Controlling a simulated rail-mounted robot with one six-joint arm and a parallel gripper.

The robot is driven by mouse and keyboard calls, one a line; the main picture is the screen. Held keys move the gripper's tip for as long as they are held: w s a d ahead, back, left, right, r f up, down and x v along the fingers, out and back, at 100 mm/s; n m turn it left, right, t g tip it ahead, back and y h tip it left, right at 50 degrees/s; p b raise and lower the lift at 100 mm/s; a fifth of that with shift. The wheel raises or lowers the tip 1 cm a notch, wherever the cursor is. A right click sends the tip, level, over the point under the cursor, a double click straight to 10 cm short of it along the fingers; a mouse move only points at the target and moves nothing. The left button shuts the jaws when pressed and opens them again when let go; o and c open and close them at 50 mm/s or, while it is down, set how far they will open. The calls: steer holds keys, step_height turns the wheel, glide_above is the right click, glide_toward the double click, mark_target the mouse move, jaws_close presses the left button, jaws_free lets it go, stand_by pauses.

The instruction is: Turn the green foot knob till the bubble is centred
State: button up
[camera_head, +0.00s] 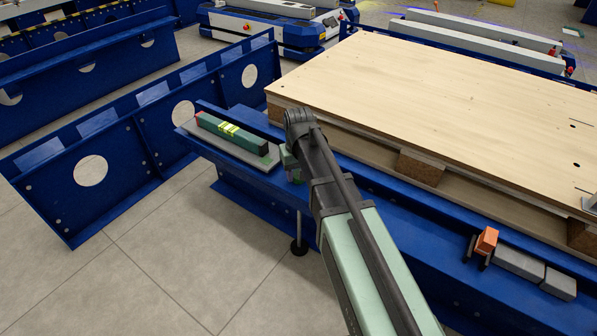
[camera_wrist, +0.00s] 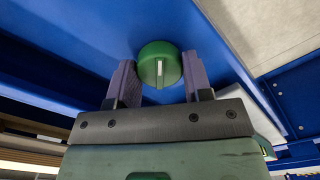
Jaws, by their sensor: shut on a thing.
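The green foot knob (camera_wrist: 158,60) shows in the wrist view as a round knob with a white mark on its face. It sits against the blue frame (camera_wrist: 90,35). My gripper (camera_wrist: 158,82) is shut on the knob, one dark finger on each side. In the head view my gripper (camera_head: 291,165) is mostly behind my arm, and I cannot make out the knob there. The dark green level (camera_head: 210,125) lies on a grey plate (camera_head: 255,161) on the blue frame. Its yellow-green vial (camera_head: 229,131) is too small to tell the bubble's position.
A large wooden board (camera_head: 430,85) lies on the cart to the right. An orange block (camera_head: 486,241) and grey blocks (camera_head: 519,263) sit on the blue rail at lower right. Blue side panels (camera_head: 120,160) stand at left. A foot pad (camera_head: 299,248) is below. The floor at lower left is clear.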

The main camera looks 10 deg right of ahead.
steer(key=shift+m, duration=0.6)
steer(key=o, duration=0.9)
step_height(320, 180, up, 11)
steer(key=p, duration=1)
steer(key=shift+f+p, duration=0.1)
steer(key=shift+p, duration=0.3)
